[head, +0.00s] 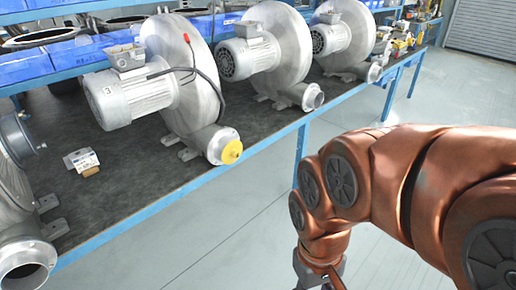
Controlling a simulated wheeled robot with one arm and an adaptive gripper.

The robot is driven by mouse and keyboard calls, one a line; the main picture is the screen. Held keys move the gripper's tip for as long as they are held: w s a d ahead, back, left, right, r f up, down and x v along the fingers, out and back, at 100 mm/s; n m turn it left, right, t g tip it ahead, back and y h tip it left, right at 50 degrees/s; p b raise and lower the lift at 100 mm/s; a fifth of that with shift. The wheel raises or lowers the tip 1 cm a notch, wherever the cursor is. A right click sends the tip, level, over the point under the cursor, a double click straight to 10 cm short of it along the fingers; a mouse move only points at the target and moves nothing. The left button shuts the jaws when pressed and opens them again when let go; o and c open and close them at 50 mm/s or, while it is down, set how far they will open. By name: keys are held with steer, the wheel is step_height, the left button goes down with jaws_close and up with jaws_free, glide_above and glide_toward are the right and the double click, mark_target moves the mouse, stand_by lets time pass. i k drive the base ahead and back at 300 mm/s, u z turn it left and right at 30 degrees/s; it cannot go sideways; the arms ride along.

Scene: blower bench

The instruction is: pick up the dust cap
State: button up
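The yellow dust cap (232,152) sits on the outlet pipe of the nearest whole blower (185,70), by the front edge of the bench. It faces the front of the bench. My gripper (319,280) is at the bottom edge of the head view, below and to the right of the cap and well apart from it. Only its upper part shows. Its fingertips are cut off by the frame, so I cannot see whether it is open or shut, or whether it holds anything.
The dark-topped bench (130,205) has a blue frame. More blowers (265,55) stand along it, with open outlets. A small box (82,161) lies left of the cap. Blue bins (70,55) line the back. The grey floor (440,105) is clear right of the bench.

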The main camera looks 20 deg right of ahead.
mark_target(232, 152)
steer(key=z, duration=1.55)
steer(key=i, duration=0.6)
steer(key=u, duration=3.1)
